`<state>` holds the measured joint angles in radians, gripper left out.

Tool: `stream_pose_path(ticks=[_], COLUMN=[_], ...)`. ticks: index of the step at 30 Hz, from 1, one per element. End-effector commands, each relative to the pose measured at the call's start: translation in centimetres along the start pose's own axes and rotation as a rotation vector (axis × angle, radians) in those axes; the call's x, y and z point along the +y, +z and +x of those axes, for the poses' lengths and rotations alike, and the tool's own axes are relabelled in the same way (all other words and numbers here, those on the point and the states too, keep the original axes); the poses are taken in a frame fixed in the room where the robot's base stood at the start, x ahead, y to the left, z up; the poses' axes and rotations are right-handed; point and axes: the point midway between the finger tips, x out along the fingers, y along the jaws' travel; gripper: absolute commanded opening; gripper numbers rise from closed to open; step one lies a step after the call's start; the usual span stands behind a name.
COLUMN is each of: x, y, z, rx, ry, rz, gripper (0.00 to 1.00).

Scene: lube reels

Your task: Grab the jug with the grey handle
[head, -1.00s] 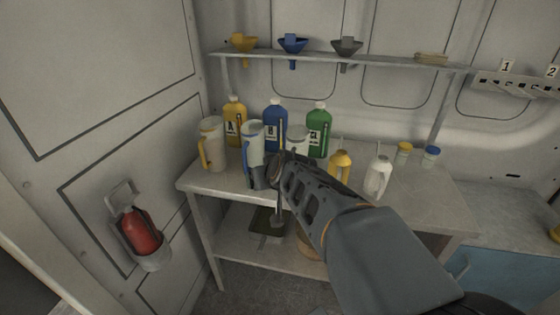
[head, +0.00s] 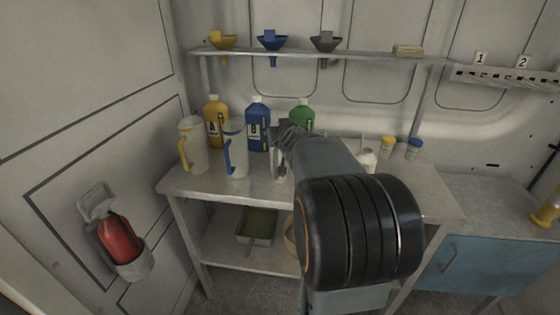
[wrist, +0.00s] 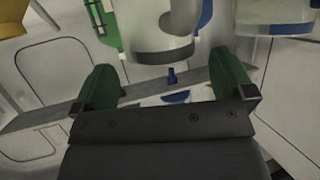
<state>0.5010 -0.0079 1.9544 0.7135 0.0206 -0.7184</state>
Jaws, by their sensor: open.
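A pale jug (head: 279,168) stands on the bench, mostly hidden behind my gripper (head: 287,135) in the head view. Its handle is hidden there. In the wrist view, which looks upside down, a pale round jug (wrist: 150,42) is centred at the top, with a dark grey part on it that may be its handle. My gripper (wrist: 166,92) is open, its two green fingers spread wide either side of the jug's line. I see no contact. The jug with a blue handle (head: 237,150) and the jug with a yellow handle (head: 194,147) stand to its left.
Yellow bottle (head: 213,122), blue bottle (head: 258,128) and green bottle (head: 303,115) stand behind the jugs. A wall shelf (head: 370,57) with funnels runs above. A white container (head: 368,158) stands at right, partly hidden by my arm. The bench's front left is clear.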

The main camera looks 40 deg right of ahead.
Motion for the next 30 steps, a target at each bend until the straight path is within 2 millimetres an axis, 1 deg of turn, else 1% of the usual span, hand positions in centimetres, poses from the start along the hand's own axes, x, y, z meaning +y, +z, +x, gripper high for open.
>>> stream_pose_path(ticks=[6,9,13,20,23,30], x=[0.2,0.1,0.1,0.1,0.1,0.1], y=[0.2,0.1,0.1,0.0,0.0,0.0], z=[3.0,4.1,4.8,4.9,4.9,4.9], rx=[-0.003,-0.002,-0.002,-0.001,-0.001,-0.001], ry=[0.001,0.000,0.000,-0.001,-0.001,-0.001], rz=[0.000,-0.001,-0.001,-0.001,-0.001,-0.001], gripper=[1.00,1.00,1.00,1.00,0.92,0.69])
